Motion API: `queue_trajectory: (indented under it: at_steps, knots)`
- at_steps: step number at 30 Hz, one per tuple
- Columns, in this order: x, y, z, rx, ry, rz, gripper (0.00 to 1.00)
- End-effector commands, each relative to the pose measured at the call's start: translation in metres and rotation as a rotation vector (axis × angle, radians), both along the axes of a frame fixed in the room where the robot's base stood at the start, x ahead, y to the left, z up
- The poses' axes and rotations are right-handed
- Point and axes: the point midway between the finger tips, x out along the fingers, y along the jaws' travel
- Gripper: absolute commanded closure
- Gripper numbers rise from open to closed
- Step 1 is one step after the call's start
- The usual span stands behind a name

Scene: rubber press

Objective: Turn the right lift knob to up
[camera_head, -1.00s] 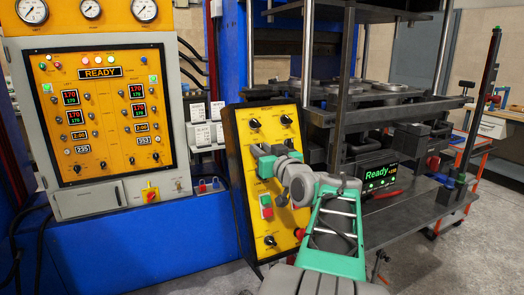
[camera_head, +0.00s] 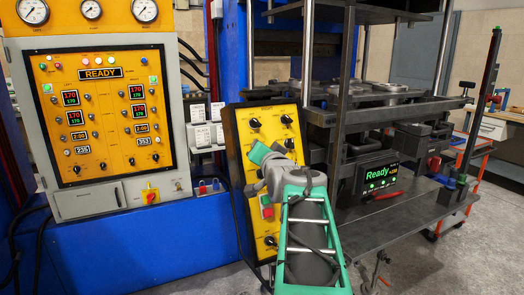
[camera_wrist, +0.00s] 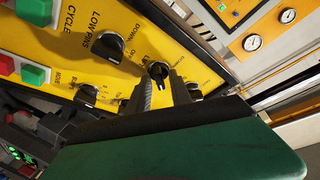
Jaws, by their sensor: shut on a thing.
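The yellow control panel (camera_head: 238,165) stands tilted in front of the press, with several black knobs on it. In the wrist view my gripper (camera_wrist: 163,85) has its two dark fingers on either side of a black knob (camera_wrist: 158,72) with a white pointer line, and is shut on it. The label by this knob is partly hidden, so I cannot read whether it is the right lift knob. In the head view my gripper (camera_head: 261,157) is at the panel's middle and hides the held knob.
A LOW PINS knob (camera_wrist: 108,45) and another black knob (camera_wrist: 86,93) are close to my fingers. Red and green buttons (camera_wrist: 35,75) are at the left. The press table (camera_head: 400,215) with a Ready display (camera_head: 377,177) is right of the panel.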

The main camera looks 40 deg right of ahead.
Motion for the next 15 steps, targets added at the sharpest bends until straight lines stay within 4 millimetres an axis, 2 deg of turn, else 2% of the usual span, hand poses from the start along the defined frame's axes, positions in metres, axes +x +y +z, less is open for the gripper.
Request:
queue_trajectory:
  at_steps: [15]
  knots:
    - [0.0007, 0.0006, -0.0019, 0.103, -0.026, -0.036, 1.0]
